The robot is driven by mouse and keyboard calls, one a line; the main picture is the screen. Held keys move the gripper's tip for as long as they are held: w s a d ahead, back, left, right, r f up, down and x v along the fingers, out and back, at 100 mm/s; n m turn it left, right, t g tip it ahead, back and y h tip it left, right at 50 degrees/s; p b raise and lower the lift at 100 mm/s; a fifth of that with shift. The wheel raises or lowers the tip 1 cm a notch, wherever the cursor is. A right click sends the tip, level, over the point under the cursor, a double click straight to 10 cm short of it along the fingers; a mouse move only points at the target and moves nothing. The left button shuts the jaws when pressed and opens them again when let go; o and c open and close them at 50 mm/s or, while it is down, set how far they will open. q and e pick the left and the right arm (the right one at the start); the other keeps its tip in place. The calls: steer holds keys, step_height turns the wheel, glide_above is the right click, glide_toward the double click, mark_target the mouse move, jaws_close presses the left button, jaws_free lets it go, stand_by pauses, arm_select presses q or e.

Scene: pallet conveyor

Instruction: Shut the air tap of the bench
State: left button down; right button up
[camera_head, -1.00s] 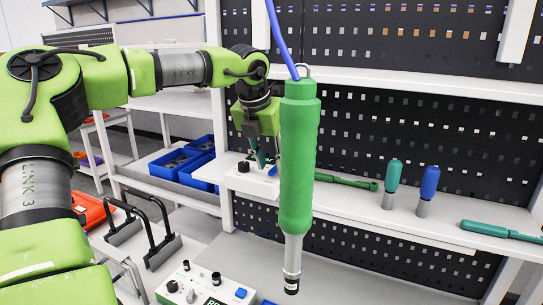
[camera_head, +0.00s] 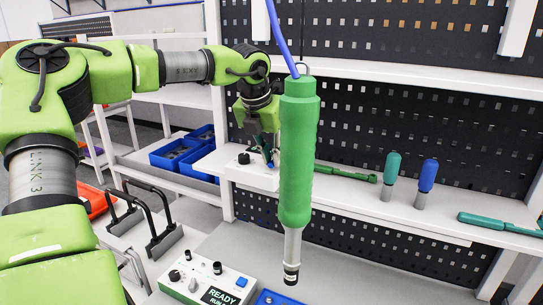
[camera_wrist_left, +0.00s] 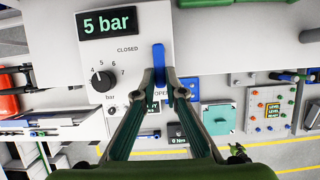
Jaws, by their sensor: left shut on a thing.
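The air tap's blue lever (camera_wrist_left: 158,58) sits on a white panel (camera_wrist_left: 95,55) with a "5 bar" display, a black knob and the words CLOSED and OPEN. In the left wrist view the lever stands lengthwise between my left gripper's fingertips (camera_wrist_left: 159,80), beside the OPEN label, which is partly covered. In the head view my left gripper (camera_head: 264,146) is at the white tap unit (camera_head: 258,178) on the shelf's left end; the fingers hide part of it. My left gripper is shut on the blue lever. My right gripper is not in view.
A green tool (camera_head: 297,160) hangs on a blue hose in front of the bench. Screwdrivers (camera_head: 391,175) and other tools stand or lie on the shelf. A READY control box (camera_head: 205,283) is on the bench below. Blue bins (camera_head: 172,156) stand on the left rack.

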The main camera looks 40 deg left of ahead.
arm_select(q)
steer(key=shift+s+a+m+h+p, duration=0.1)
steer(key=shift+a+m+h+p, duration=0.3)
steer(key=shift+m, duration=0.6)
steer(key=shift+a+r+m+h+p, duration=0.1)
steer(key=shift+a+m+h+p, duration=0.3)
steer(key=shift+m, duration=0.4)
steer(key=m+p, duration=0.1)
steer(key=a+m+h+p, duration=0.1)
steer(key=m, duration=0.1)
steer(key=shift+w+a+m+h+p, duration=0.2)
steer(key=shift+m+p, duration=0.15)
steer(key=shift+m, duration=0.2)
steer(key=shift+w+a+m+h+p, duration=0.1)
steer(key=shift+a+m+h+p, duration=0.15)
steer(key=shift+m, duration=0.3)
steer(key=shift+d+g, duration=0.1)
steer(key=shift+g, duration=0.2)
steer(key=c, duration=2.1)
jaws_free()
